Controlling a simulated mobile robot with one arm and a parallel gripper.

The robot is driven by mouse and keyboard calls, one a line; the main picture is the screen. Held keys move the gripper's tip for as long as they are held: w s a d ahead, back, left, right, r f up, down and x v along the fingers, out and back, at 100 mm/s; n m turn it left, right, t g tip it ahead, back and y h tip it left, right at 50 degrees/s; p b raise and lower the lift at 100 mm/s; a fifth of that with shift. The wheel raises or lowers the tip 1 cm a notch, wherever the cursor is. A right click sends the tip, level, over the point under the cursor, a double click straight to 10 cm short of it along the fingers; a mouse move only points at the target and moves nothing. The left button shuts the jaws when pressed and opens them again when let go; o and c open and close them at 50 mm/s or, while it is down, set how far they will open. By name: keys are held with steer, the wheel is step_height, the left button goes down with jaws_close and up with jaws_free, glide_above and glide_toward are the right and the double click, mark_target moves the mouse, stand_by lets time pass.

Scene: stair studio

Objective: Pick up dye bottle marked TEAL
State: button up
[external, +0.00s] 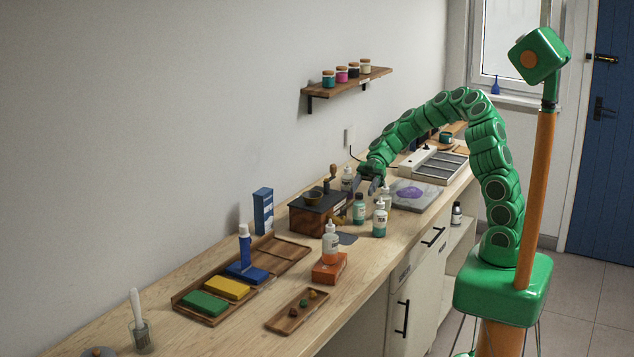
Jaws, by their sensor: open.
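Several small dye bottles stand on the wooden worktop, and their labels are too small to read, so I cannot tell which is marked TEAL. A dark-capped bottle with teal colouring (359,210) stands beside the brown box. A white-nozzled bottle with teal liquid (379,219) stands in front of it, to the right. Another white-nozzled bottle (386,196) stands behind that one, and one more (347,179) is at the back. My gripper (368,187) is open, pointing down above and behind the dark-capped bottle. Its fingers look empty; contact with any bottle cannot be told.
The brown box (310,221) with a bowl on top stands left of the bottles. A grey tray with a purple patch (414,198) lies right. A sponge tray (215,318) is front left.

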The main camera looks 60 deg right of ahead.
mark_target(359, 193)
steer(key=shift+x, duration=2.25)
steer(key=shift+s, duration=0.1)
jaws_close()
